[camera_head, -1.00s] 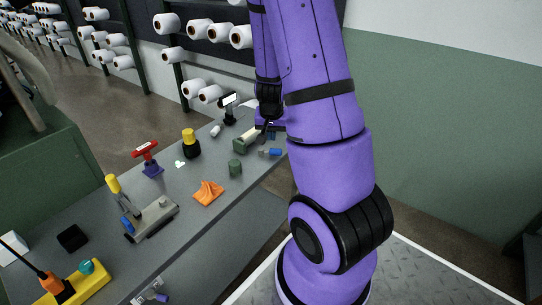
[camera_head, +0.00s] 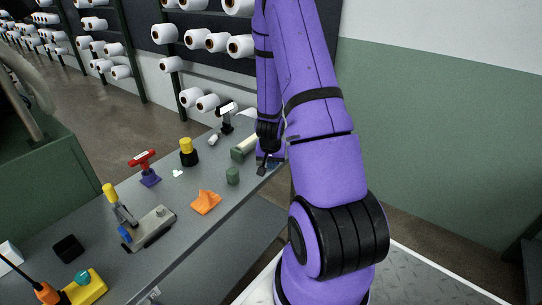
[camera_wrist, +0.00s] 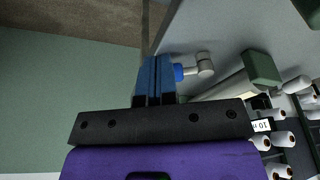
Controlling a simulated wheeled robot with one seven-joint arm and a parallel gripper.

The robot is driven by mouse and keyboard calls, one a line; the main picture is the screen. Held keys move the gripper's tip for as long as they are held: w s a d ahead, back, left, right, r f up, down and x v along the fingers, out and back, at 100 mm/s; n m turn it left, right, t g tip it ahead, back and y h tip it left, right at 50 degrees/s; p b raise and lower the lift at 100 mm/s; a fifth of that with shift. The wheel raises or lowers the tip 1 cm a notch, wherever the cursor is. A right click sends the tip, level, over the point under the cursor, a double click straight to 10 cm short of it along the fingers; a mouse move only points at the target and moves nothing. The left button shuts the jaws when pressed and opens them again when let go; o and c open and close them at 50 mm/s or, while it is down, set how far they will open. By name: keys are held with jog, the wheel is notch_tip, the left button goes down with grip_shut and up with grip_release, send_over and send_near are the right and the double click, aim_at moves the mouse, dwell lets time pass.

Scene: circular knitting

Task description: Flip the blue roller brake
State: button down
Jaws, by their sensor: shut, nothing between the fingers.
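My gripper (camera_head: 262,168) is low over the far right end of the bench in the head view. Its blue fingers (camera_wrist: 156,80) are shut together and empty in the wrist view. Just right of the fingers there is a small blue part (camera_wrist: 178,72) joined to a grey-white cylinder (camera_wrist: 205,65); it looks like the blue roller brake. The fingers hide its left end, and I cannot tell whether they touch it. A pale roller (camera_wrist: 225,88) with a green end block (camera_wrist: 262,68) lies beside it. In the head view the green block (camera_head: 238,154) shows, while my arm mostly hides the blue part.
Racks of white yarn cones (camera_head: 215,42) stand behind.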

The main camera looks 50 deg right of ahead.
jog(key=shift+w+d+f, duration=0.3)
jog(key=shift+w+d, duration=0.25)
jog(key=shift+d, duration=0.25)
jog(key=shift+w+d+f, duration=0.3)
jog(key=shift+w+d, duration=0.2)
jog(key=shift+d, duration=0.3)
